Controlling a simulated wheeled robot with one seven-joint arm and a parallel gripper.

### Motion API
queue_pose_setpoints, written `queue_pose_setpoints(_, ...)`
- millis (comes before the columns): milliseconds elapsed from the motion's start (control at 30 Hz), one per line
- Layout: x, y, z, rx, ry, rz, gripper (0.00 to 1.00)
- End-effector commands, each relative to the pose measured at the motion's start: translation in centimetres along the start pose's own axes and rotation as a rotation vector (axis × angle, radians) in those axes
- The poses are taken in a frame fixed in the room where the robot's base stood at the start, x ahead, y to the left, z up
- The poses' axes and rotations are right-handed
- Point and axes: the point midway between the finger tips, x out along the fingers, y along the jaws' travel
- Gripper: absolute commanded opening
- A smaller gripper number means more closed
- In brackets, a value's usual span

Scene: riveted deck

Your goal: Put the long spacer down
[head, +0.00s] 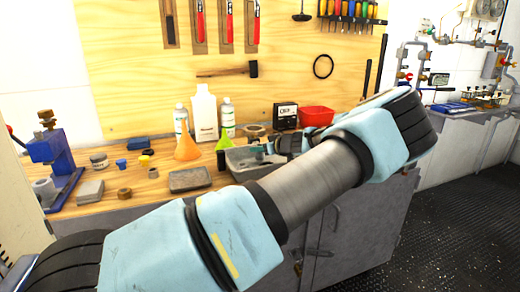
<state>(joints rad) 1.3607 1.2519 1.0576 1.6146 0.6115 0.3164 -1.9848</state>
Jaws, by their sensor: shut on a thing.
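My arm crosses the head view and bends back behind itself toward the workbench (150,205). My gripper (268,149) shows small and partly hidden behind my forearm, over a grey metal tray (238,174). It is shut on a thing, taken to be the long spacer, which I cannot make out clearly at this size. Whether that thing touches the tray cannot be told.
A red bin (316,116) and a black box (285,116) stand behind. A blue press (53,160) is far left. A grey block (190,179) lies in front.

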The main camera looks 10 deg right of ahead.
Motion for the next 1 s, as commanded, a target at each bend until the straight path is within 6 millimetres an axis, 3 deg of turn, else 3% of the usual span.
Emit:
queue_pose_setpoints(467,0.49,0.00,1.10,-0.002,0.000,0.000,0.00)
queue_pose_setpoints(500,0.44,-0.01,1.02,-0.001,0.000,0.000,0.44)
queue_pose_setpoints(733,0.43,-0.02,0.99,-0.001,0.000,0.000,0.70)
queue_pose_setpoints(1000,0.39,-0.02,0.91,-0.001,0.000,0.000,0.71)
